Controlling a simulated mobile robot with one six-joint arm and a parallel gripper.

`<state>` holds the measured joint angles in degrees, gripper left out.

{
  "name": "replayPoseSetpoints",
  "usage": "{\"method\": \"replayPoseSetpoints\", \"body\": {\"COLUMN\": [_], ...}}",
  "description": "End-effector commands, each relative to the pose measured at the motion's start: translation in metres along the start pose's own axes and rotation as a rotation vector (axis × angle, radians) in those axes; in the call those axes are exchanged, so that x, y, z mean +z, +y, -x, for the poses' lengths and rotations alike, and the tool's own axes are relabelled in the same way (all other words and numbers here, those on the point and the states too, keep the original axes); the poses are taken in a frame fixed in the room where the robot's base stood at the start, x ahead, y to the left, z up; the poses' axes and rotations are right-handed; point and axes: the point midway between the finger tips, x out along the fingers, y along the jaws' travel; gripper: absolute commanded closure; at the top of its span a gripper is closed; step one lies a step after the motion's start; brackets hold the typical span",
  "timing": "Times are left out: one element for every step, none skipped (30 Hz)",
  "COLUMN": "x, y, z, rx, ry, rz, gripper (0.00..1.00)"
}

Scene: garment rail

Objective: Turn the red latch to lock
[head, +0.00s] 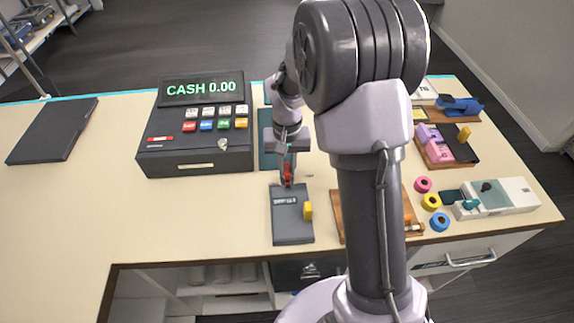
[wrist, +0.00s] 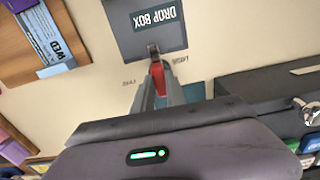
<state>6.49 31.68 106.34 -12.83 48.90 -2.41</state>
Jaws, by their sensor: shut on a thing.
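The red latch (wrist: 158,77) sits at the edge of the dark grey drop box (wrist: 165,22), and in the head view the latch (head: 287,172) shows at the box's far end. My gripper (wrist: 157,88) is shut on the red latch, with one finger on each side of it. In the head view my gripper (head: 287,166) reaches down to the latch from above. The drop box (head: 292,225) lies flat on the counter with a yellow piece (head: 308,211) on its top. Small lettering is on the counter on both sides of the latch, too blurred to read surely.
A cash register (head: 195,130) stands left of my gripper. A wooden clipboard (wrist: 35,45) lies beside the drop box. Tape rolls (head: 432,202) and a card terminal (head: 497,197) are at the right. The counter's left part is clear except for a dark flat pad (head: 52,131).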

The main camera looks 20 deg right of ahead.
Motion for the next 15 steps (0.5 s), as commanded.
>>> {"method": "replayPoseSetpoints", "body": {"x": [-0.0008,-0.0008,-0.0008,-0.0008,-0.0008,-0.0008,-0.0008,-0.0008,-0.0008,-0.0008,-0.0007,-0.0006,-0.0006,-0.0005,-0.0004], "y": [-0.0001,-0.0001,-0.0001,-0.0001,-0.0001,-0.0001,-0.0001,-0.0001,-0.0001,-0.0001,-0.0001,-0.0001,-0.0001,-0.0001,-0.0001], "z": [0.0009,0.0009,0.0009,0.0009,0.0009,0.0009,0.0009,0.0009,0.0009,0.0009,0.0008,0.0007,0.0007,0.0006,0.0005], "rx": [-0.001,-0.001,-0.001,-0.001,-0.001,-0.001,-0.001,-0.001,-0.001,-0.001,-0.001,-0.001,-0.001,-0.001,-0.001], "ry": [0.002,0.002,0.002,0.002,0.002,0.002,0.002,0.002,0.002,0.002,0.002,0.002,0.002,0.001,0.001], "rz": [-0.002,-0.002,-0.002,-0.002,-0.002,-0.002,-0.002,-0.002,-0.002,-0.002,-0.002,-0.002,-0.002,-0.001,-0.001], "gripper": [1.0,1.0,1.0,1.0,1.0,1.0,1.0,1.0,0.78,0.72,0.66,0.62,0.62,0.62,0.62]}}
